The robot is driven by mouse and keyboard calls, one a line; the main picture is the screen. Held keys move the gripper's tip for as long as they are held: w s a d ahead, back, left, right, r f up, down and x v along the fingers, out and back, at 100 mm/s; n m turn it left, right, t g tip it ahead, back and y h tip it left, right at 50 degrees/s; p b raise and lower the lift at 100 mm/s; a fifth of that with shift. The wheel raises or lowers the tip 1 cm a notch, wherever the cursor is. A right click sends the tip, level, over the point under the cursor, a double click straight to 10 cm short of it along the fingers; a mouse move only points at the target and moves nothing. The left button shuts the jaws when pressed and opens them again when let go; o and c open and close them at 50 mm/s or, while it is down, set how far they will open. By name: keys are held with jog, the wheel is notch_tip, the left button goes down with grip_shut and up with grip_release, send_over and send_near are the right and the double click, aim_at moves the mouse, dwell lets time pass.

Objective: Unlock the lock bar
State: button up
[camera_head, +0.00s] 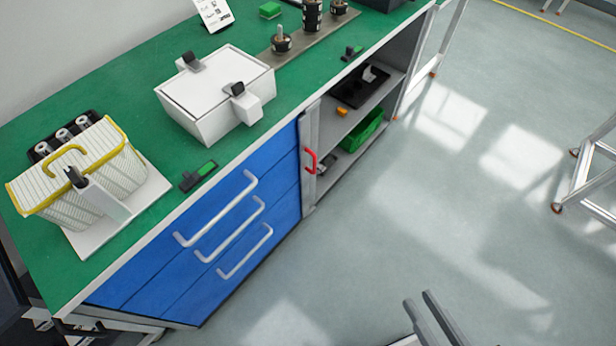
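The lock bar (308,188) appears to be the upright grey bar at the right edge of the blue drawer front. A red handle (311,160) sticks out from it. The bar stands upright along the edge between the drawers and the open shelves. My gripper (423,301) shows at the bottom edge as two parallel grey fingers with a gap between them. It is open and empty, over the floor, well apart from the bar and its handle. The rest of my gripper is cut off by the picture edge.
Blue drawers (200,262) with several pale handles stand left of the bar. Open shelves (335,138) to its right hold a green bin (363,137). The green worktop (150,85) carries a white box (215,95) and a yellow-rimmed basket (85,180). The floor in front is clear.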

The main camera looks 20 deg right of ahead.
jog(key=shift+w, duration=0.45)
grip_shut()
jog(key=w+d+f+n+t+y+b, duration=0.15)
jog(key=w+f+n+b, duration=0.4)
jog(key=w, duration=1.05)
jog(key=w+d+f+n+t+b, duration=0.1)
jog(key=w+f+n+t+b, duration=0.15)
jog(key=w+f+n, duration=0.7)
jog(key=w+a+f+n+g+y, duration=0.2)
jog(key=w+a+f+n+y, duration=0.1)
jog(key=w+f, duration=0.6)
jog(key=shift+w+a+f+n, duration=0.15)
jog(key=shift+w+f+n, duration=0.25)
jog(key=shift+f+n, duration=0.2)
